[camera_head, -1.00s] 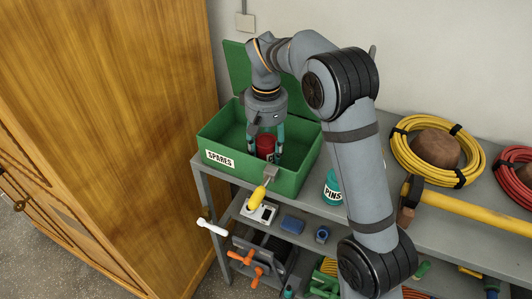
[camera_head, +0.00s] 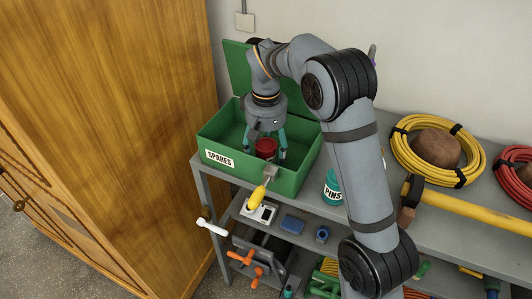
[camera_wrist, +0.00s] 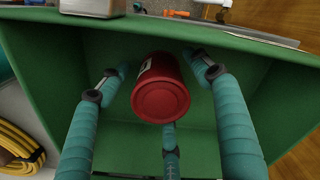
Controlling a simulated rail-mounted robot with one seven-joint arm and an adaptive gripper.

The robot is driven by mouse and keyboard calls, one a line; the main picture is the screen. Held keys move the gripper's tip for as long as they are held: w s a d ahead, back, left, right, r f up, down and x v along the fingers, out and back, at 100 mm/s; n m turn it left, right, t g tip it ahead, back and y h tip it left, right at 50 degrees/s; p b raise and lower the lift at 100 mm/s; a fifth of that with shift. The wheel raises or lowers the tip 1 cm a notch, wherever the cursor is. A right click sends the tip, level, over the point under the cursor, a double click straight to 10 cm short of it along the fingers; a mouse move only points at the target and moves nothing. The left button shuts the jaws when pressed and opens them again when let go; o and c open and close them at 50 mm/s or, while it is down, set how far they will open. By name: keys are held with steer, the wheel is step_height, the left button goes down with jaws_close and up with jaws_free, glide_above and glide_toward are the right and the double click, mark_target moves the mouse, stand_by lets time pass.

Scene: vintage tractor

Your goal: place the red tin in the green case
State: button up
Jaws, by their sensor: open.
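The red tin (camera_head: 265,147) stands inside the green case (camera_head: 212,178), which is marked SPARES and has its lid up at the back. My gripper (camera_head: 266,156) is over and around the tin, with its teal fingers spread open inside the case. In the wrist view the red tin (camera_wrist: 160,92) shows between the three fingers of my gripper (camera_wrist: 155,85), with gaps between it and the fingers. The wrist view also shows the green walls of the case (camera_wrist: 50,62). The tin's base is hidden in the head view.
A teal PINS tin (camera_head: 332,188) stands right of the case on the grey shelf. A yellow-handled hammer (camera_head: 460,208), a yellow coil (camera_head: 405,165) and a red coil (camera_head: 507,175) lie farther right. A wooden cabinet (camera_head: 110,120) stands close on the left.

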step_height(320, 180, up, 12)
steer(key=shift+r+p, duration=0.2)
steer(key=shift+p, duration=0.85)
steer(key=shift+c, duration=0.3)
